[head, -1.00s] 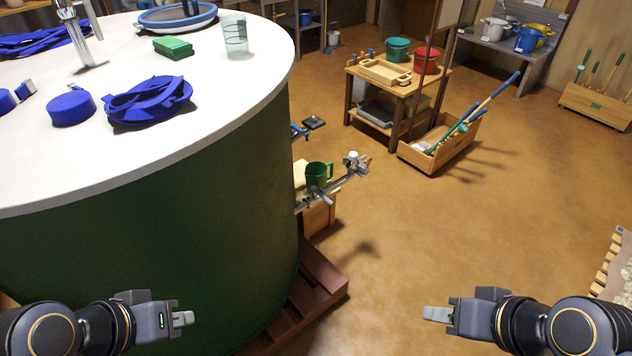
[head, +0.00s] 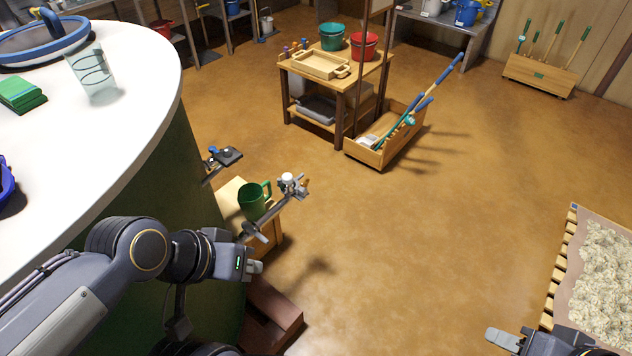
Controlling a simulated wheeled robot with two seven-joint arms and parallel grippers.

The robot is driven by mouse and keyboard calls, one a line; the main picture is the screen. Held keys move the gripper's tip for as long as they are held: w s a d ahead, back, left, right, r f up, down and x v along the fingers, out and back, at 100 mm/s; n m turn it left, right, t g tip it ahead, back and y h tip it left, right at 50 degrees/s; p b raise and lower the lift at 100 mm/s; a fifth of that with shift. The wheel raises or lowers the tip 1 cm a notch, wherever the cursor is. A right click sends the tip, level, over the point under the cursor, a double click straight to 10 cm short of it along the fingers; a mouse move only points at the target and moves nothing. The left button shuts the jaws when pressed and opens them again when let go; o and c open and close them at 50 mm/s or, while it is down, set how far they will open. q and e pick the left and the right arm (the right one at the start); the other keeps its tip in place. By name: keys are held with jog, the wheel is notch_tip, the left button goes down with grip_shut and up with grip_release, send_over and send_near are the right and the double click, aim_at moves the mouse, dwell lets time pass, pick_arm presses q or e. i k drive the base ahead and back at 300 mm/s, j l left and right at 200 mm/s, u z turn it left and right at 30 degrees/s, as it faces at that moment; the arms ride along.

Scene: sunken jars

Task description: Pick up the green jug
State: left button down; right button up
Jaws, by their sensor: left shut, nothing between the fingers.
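The green jug (head: 252,200) stands upright on a small wooden stand (head: 233,190) beside the large green tank, with its handle on the right side. A metal pipe with a tap (head: 290,185) passes close in front of it and slants up to the right. My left gripper (head: 256,267) is shut and empty, below the jug in the picture and apart from it. My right gripper (head: 494,337) is at the bottom right edge, far from the jug, and its finger opening cannot be made out.
The green tank (head: 170,185) with its white top (head: 130,130) fills the left. A reddish-brown wooden base (head: 275,310) sticks out at its foot. A wooden table (head: 350,80) and a tool crate (head: 370,157) stand behind. A pallet (head: 560,270) is at right. The middle floor is clear.

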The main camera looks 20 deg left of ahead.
aim_at(257, 200)
jog(key=i+l+z, duration=0.1)
jog(key=i+z, duration=0.15)
jog(key=i, duration=0.2)
jog(key=i+z, duration=0.3)
jog(key=i, duration=0.15)
jog(key=i+u, duration=0.35)
jog(key=u, duration=0.15)
jog(key=i+l+u, duration=0.15)
jog(key=i+u, duration=0.15)
jog(key=u, duration=0.15)
jog(key=i+u, duration=0.1)
jog(key=u, duration=0.35)
jog(key=i+u, duration=0.15)
jog(key=u, duration=0.35)
jog(key=i+l+u, duration=0.1)
jog(key=u, duration=0.35)
jog(key=l+u, duration=0.2)
jog(key=u, duration=0.3)
jog(key=i+l+u, duration=0.1)
jog(key=u, duration=0.35)
jog(key=i+l+u, duration=0.15)
jog(key=u, duration=0.3)
jog(key=l+u, duration=0.4)
jog(key=i+l+u, duration=0.15)
jog(key=l+u, duration=0.15)
jog(key=u, duration=0.15)
